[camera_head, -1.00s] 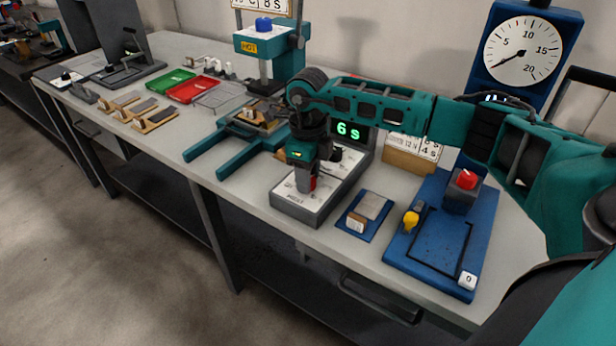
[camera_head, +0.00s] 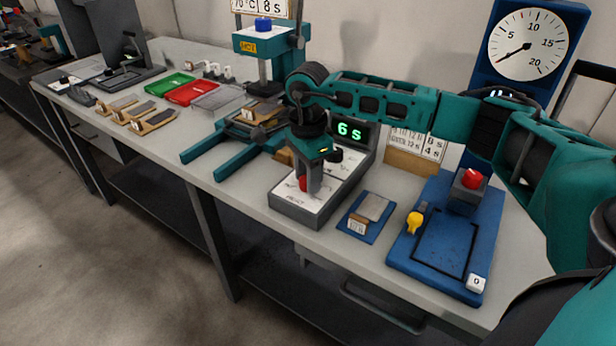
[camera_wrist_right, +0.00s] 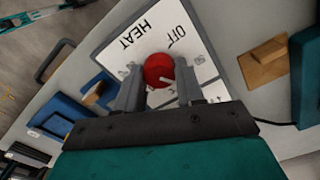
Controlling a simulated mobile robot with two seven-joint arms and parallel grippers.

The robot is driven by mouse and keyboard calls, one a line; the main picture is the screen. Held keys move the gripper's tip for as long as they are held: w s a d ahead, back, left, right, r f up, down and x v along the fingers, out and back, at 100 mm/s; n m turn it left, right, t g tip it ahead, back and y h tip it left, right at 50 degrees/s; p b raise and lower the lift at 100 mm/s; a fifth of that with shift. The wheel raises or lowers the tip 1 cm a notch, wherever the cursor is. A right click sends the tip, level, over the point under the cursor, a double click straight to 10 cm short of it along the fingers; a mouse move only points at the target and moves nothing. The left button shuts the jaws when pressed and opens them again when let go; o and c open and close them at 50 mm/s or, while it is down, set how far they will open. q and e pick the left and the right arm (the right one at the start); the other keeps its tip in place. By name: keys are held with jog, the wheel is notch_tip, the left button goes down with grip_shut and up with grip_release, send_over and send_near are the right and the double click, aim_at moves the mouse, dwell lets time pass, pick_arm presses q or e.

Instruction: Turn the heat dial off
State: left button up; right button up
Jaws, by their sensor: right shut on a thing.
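The heat dial is a red round knob (camera_wrist_right: 159,70) on a white panel (camera_wrist_right: 118,62) marked HEAT and OFF. In the right wrist view my right gripper (camera_wrist_right: 160,82) has one finger on each side of the knob, shut on it. A pale mark shows on the knob's lower right side; I cannot tell which setting it points at. In the head view the red knob (camera_head: 303,184) shows low beside my right gripper (camera_head: 311,182), on the sloped top of a grey control box (camera_head: 301,214). My left gripper is not in view.
A display (camera_head: 350,132) reading 6 S stands behind the box. A blue pad with a small block (camera_head: 368,215) and a blue board (camera_head: 440,240) with a red button (camera_head: 471,178) lie to the right. A teal press (camera_head: 265,45) stands behind. Red and green trays lie further left.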

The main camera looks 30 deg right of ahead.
jog(key=n, duration=0.2)
jog(key=shift+n+b, duration=0.35)
jog(key=shift+n, duration=0.05)
jog(key=n, duration=0.2)
jog(key=shift+n+b, duration=0.35)
jog(key=shift+n, duration=0.05)
jog(key=n, duration=0.3)
jog(key=shift+n+b, duration=0.3)
jog(key=shift+b, duration=0.1)
jog(key=n, duration=0.3)
jog(key=shift+n+b, duration=0.3)
jog(key=shift+b, duration=0.05)
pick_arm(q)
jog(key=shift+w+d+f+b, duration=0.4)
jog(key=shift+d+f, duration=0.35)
pick_arm(e)
jog(key=n, duration=0.4)
jog(key=shift+n, duration=0.4)
jog(key=shift+r, duration=0.1)
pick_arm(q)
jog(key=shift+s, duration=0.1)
pick_arm(e)
jog(key=o, duration=1)
jog(key=shift+o, duration=0.2)
